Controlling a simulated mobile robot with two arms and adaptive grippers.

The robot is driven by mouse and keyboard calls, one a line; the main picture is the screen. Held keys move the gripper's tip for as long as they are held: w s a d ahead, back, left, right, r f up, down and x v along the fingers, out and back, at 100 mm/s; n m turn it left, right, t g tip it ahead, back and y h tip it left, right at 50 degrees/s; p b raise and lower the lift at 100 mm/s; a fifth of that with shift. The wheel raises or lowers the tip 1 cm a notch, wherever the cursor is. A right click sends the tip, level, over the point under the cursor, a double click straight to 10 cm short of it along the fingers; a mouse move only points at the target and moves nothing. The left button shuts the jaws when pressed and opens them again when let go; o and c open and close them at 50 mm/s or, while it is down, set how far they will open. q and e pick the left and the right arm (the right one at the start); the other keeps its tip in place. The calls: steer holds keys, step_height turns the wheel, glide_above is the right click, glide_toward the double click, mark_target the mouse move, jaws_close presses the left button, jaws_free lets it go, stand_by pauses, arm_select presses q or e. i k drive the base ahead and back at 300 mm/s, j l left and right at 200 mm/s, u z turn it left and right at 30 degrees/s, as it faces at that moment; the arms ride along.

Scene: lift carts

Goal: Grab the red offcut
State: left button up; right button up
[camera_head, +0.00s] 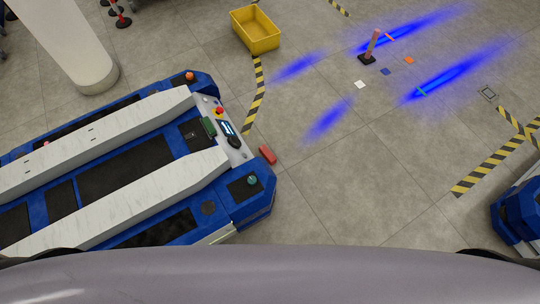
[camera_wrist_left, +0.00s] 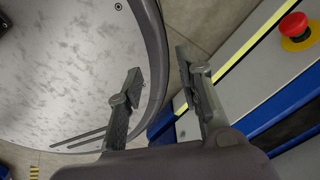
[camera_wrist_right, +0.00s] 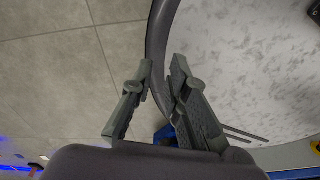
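The red offcut (camera_head: 267,154) is a small red block. In the head view it lies just off the end of the blue lift cart (camera_head: 262,200), apparently on the floor beside it. It does not show in either wrist view. My left gripper (camera_wrist_left: 159,62) is open and empty, with a grey round surface and a cart edge behind it. My right gripper (camera_wrist_right: 162,63) is open and empty above the floor and the same kind of rounded edge. Neither gripper shows in the head view, so their distance from the offcut cannot be told.
A green block (camera_head: 208,127) lies on the cart near its panel. A yellow bin (camera_head: 255,30) stands behind. A post (camera_head: 372,45) and small coloured squares are on the floor. Another blue cart (camera_head: 522,212) is at the right edge.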

mark_target(266, 153)
steer(key=l+z, duration=0.1)
steer(key=z, duration=1.5)
steer(key=i+u, duration=0.15)
steer(key=i, duration=0.45)
steer(key=i+u, duration=0.15)
steer(key=i, duration=0.4)
steer(key=i+l+u, duration=0.15)
steer(key=i, duration=0.45)
steer(key=i+j+u, duration=0.1)
steer(key=i+u, duration=0.4)
steer(key=i+l+u, duration=0.1)
steer(key=i+u, duration=0.4)
steer(key=i+l+u, duration=0.35)
steer(key=i+u, duration=0.15)
